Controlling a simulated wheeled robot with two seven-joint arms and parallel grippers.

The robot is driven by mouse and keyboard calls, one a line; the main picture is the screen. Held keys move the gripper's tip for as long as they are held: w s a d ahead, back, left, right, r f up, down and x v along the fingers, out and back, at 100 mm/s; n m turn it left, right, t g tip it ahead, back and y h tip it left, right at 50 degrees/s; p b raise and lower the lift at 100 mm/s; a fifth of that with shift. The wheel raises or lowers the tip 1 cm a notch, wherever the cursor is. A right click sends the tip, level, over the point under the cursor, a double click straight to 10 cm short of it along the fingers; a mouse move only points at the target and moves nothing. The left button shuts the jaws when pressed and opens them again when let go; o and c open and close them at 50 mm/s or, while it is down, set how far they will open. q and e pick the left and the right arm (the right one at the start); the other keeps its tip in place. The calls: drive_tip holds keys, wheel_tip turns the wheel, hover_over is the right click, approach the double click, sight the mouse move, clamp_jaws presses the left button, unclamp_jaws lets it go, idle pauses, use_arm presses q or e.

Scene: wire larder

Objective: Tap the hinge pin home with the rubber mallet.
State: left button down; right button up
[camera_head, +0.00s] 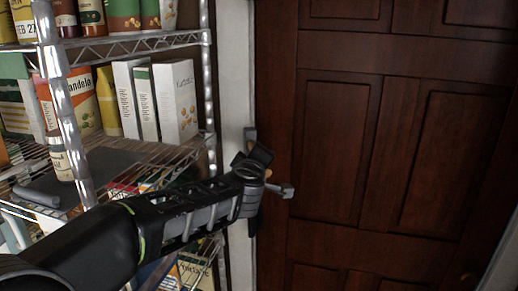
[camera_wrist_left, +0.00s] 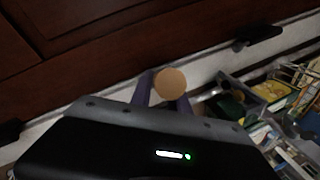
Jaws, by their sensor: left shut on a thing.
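My left gripper (camera_head: 262,176) reaches in from the left to the door's hinge edge. In the left wrist view its two purple fingers (camera_wrist_left: 164,98) are closed on the mallet's handle, whose round tan end (camera_wrist_left: 170,82) faces the camera. The mallet's grey head (camera_head: 283,190) sticks out to the right of the gripper, in front of the dark red door (camera_head: 335,135). A grey hinge part (camera_head: 250,134) shows on the door edge just above the gripper. The hinge pin itself I cannot make out; the gripper and arm cover part of that edge. My right gripper is in neither view.
A wire shelf rack (camera_head: 130,150) with boxes, jars and cans stands left of the door, close beside my arm. A grey cylinder (camera_head: 37,197) lies on its middle shelf near a dark mat (camera_head: 105,163). The space in front of the door to the right is clear.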

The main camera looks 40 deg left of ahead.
use_arm(q)
drive_tip(key=shift+w+a+r, duration=0.1)
drive_tip(key=shift+w+a, duration=0.05)
drive_tip(key=shift+w, duration=0.1)
drive_tip(key=shift+s+r, duration=0.2)
drive_tip(key=shift+s, duration=0.15)
drive_tip(key=shift+w+f, duration=0.15)
drive_tip(key=shift+f, duration=0.1)
wheel_tip(320, 180, down, 3)
drive_tip(key=shift+f, duration=0.1)
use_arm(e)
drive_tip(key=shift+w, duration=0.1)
use_arm(q)
drive_tip(key=shift+s+d, duration=0.2)
